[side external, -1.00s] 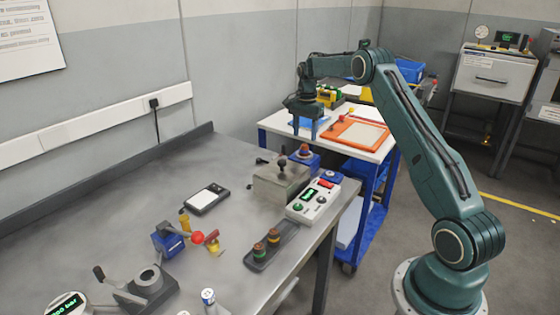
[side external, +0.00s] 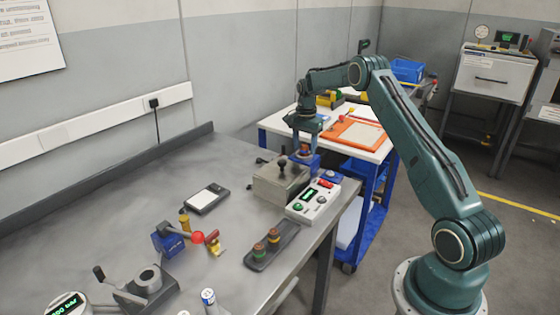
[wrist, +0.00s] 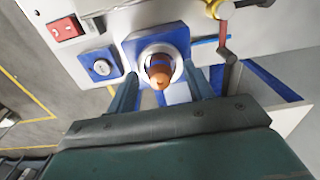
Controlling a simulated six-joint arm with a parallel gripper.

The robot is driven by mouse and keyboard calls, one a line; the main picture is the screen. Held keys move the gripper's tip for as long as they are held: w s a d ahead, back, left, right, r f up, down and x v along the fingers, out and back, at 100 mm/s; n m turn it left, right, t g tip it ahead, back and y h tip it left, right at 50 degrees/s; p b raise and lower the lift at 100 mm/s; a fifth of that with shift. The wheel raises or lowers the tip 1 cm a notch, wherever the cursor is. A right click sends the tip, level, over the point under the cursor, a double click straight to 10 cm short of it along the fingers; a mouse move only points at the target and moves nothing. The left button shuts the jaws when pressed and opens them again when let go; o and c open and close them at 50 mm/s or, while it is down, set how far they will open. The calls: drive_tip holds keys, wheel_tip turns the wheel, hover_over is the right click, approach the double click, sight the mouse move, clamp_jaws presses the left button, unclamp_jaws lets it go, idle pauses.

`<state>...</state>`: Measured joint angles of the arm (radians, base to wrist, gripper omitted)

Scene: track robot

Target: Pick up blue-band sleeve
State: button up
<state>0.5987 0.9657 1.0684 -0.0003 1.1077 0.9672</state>
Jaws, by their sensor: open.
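An orange-brown sleeve (wrist: 160,72) stands in a pale round seat on a blue block (wrist: 178,36) in the wrist view. A paler band crosses it, but I cannot clearly make out its colour. My gripper (wrist: 162,76) is open, with one finger on each side of the sleeve in this view. I cannot tell whether either finger touches it. In the side view my gripper (side external: 304,146) is low over the blue block (side external: 311,163), and its fingers partly hide the sleeve there.
A grey metal block with a dark knob (side external: 280,185) stands close beside the blue block. A white control box (side external: 313,203) is in front. A dark tray (side external: 271,246) holds two banded sleeves. A white-topped blue cart (side external: 375,150) stands behind.

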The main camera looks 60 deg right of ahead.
sight(305, 145)
drive_tip(key=c, duration=1.1)
drive_tip(key=shift+r, duration=0.2)
wheel_tip(305, 145, up, 20)
drive_tip(key=shift+f, duration=0.15)
idle(0.6)
